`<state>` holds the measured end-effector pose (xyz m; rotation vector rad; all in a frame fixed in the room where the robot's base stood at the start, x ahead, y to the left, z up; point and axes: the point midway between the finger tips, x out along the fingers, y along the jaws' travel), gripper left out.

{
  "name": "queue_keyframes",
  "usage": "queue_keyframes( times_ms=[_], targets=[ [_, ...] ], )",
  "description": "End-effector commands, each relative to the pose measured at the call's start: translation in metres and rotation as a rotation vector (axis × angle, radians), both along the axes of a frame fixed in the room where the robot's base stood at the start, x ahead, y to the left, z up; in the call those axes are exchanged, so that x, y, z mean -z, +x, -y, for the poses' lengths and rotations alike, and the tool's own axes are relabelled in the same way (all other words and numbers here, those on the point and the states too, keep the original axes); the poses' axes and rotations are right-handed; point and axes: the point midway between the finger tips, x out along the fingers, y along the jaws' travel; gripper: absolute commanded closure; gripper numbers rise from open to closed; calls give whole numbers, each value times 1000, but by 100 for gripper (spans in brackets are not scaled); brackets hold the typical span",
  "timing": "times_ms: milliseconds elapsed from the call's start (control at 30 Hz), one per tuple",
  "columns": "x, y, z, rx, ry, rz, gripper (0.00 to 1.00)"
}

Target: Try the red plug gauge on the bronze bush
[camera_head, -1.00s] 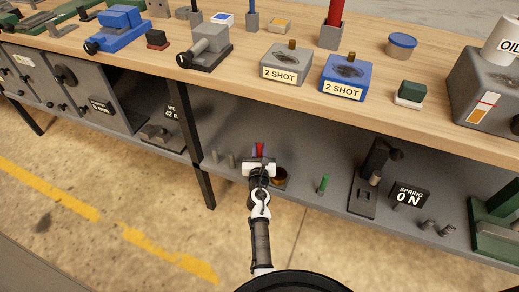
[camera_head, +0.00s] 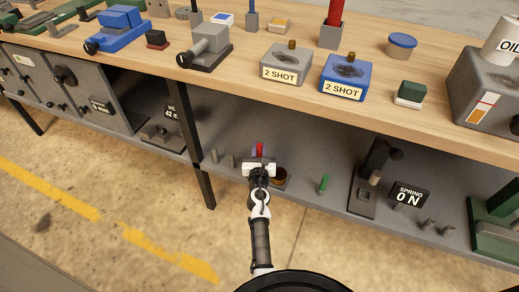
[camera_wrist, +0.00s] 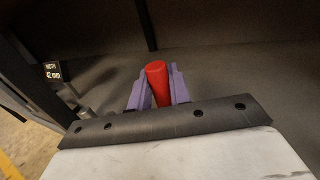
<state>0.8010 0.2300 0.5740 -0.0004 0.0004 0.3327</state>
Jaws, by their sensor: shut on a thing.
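My gripper (camera_head: 259,155) is low over the grey shelf under the bench. In the wrist view its purple fingers (camera_wrist: 158,88) are shut on the red plug gauge (camera_wrist: 157,76), one on each side. The gauge's rounded red end sticks out past the fingers; it also shows in the head view (camera_head: 260,148). The bronze bush (camera_head: 281,175) is on the shelf just right of my gripper, apart from the gauge in the picture and partly covered by my gripper. The bush is not seen in the wrist view.
A green plug (camera_head: 324,184) stands right of the bush. Two grey pins (camera_head: 232,160) stand to the left. A dark stand (camera_head: 372,175) and a "SPRING 0 N" sign (camera_head: 408,194) are further right. The bench top (camera_head: 290,45) overhangs the shelf; a dark leg (camera_head: 203,185) stands left.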

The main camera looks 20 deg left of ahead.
Motion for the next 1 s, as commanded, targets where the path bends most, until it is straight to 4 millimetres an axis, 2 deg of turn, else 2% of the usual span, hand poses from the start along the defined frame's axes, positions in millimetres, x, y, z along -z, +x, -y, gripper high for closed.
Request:
queue_keyframes(
  times_ms=[267, 833, 1000],
  targets=[
    [1, 0, 0, 0, 0, 1, 100],
    [15, 0, 0, 0, 0, 0, 100],
    [12, 0, 0, 0, 0, -1, 100]
  ],
)
